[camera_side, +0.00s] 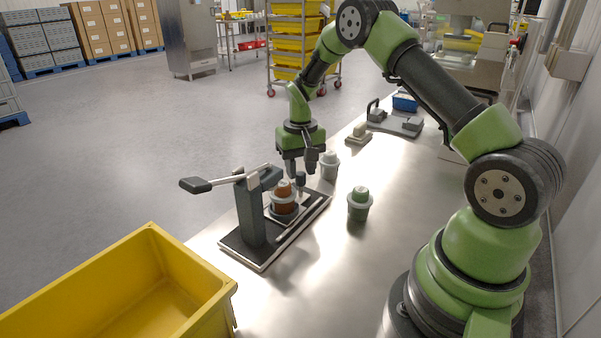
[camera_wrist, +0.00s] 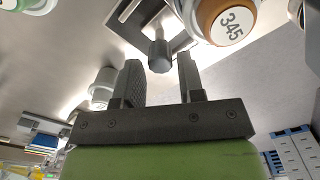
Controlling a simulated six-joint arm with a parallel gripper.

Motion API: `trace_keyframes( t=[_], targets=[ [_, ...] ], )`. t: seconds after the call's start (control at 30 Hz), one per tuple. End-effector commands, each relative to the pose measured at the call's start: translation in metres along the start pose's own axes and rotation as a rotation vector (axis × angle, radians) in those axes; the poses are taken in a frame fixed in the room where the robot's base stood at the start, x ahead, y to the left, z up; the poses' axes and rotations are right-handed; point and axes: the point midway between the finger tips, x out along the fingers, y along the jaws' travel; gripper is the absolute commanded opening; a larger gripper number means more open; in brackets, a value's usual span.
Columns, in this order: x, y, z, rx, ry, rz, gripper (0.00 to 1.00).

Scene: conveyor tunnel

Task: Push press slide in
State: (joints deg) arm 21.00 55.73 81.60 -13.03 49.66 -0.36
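The press (camera_side: 252,210) is a dark upright with a lever pointing left, on a flat base plate. Its slide (camera_side: 298,222) sits out on the base's right part and carries a pale cup with an orange-brown lid (camera_side: 284,189). That lid, marked 345, shows large in the wrist view (camera_wrist: 232,25). An upright dark knob (camera_side: 300,180) stands at the slide's far end. My gripper (camera_side: 301,170) points down over it, fingers open. In the wrist view the knob (camera_wrist: 160,54) lies between the fingertips, with gaps on both sides; contact is not visible.
A white-lidded cup (camera_side: 329,165) and a green-lidded cup (camera_side: 359,205) stand on the metal table right of the press. A yellow bin (camera_side: 190,268) is at the front left. A grey device (camera_side: 396,122) and a small block sit farther back.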

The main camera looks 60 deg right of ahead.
Motion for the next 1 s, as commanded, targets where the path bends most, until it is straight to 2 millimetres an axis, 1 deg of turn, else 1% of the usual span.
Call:
trace_keyframes(
  t=[0.03,0.2,0.3,0.4,0.53,0.77,0.83,0.87,0.93,0.97,1.0],
  targets=[
    [-0.011,0.0,-0.001,0.0,0.006,-0.002,0.36],
    [-0.046,0.0,-0.001,0.0,0.008,-0.002,0.36],
    [-0.063,0.0,-0.001,0.0,0.007,-0.001,0.36],
    [-0.075,0.0,-0.001,0.0,0.005,-0.001,0.36],
    [-0.082,0.0,0.0,0.0,0.003,0.0,0.36],
    [-0.083,0.0,0.0,0.0,0.002,0.0,0.36],
    [-0.082,0.001,0.0,0.013,-0.001,-0.003,0.5],
    [-0.082,0.002,-0.001,0.039,-0.007,-0.008,0.51],
    [-0.079,0.008,-0.002,0.18,-0.038,-0.037,0.51],
    [-0.078,0.011,-0.003,0.272,-0.06,-0.057,0.51],
    [-0.076,0.016,-0.004,0.413,-0.095,-0.086,0.51]
  ],
)
